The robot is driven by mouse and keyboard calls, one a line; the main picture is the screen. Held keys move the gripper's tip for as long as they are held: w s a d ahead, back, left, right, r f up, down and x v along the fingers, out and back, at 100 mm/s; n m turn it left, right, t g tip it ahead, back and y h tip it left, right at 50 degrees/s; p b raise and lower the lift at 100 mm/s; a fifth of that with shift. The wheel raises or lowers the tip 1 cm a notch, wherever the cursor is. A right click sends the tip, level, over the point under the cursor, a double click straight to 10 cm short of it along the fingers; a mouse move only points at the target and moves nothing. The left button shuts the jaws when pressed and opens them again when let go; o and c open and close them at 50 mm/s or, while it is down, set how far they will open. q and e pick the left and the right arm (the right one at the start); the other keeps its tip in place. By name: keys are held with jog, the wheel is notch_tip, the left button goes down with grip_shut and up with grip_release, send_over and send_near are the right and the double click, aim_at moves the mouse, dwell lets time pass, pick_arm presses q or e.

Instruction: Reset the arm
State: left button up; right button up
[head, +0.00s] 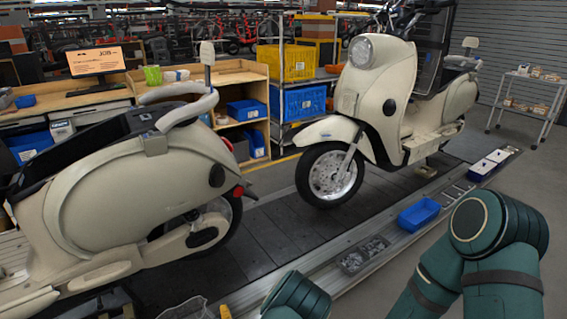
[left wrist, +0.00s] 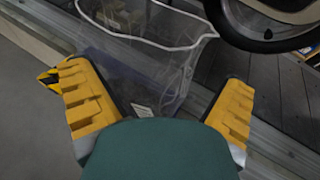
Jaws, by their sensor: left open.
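My left gripper (left wrist: 156,76) shows in the left wrist view with its two yellow fingers wide apart and nothing between them. Beyond the fingers is a clear, see-through bin (left wrist: 135,62) with a pale rim. Green links of my right arm fill the lower right of the head view. My right gripper is out of the picture.
Cream scooters (head: 130,190) and (head: 385,95) stand on the dark slat conveyor (head: 275,225). Along its near metal edge sit a blue bin (head: 418,214) and a clear tray of parts (head: 362,256). A wooden workbench (head: 235,75) stands behind; a white cart (head: 525,92) stands far right.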

pick_arm(q)
jog(key=s+f+n+g+h, duration=0.25)
jog(key=s+n+g, duration=0.2)
jog(key=s, duration=0.35)
jog(key=s+f+n+g+h, duration=0.25)
jog(key=s+n+g, duration=0.2)
jog(key=s, duration=0.35)
jog(key=s+d+n+g+h, duration=0.2)
jog(key=s+d+n+h, duration=0.2)
jog(key=s+d+h, duration=0.15)
jog(key=w+d+r+n+t+h, duration=0.1)
jog(key=d+r+n+t+h, duration=0.1)
jog(key=r+n, duration=0.3)
jog(key=w+d+r+n+t+h, duration=0.2)
jog(key=d+r+n+t+h, duration=0.1)
jog(key=n, duration=0.4)
notch_tip(320, 180, up, 2)
jog(key=shift+w+d+r+h, duration=0.15)
jog(key=shift+w+d+h, duration=0.15)
jog(key=shift+d, duration=0.45)
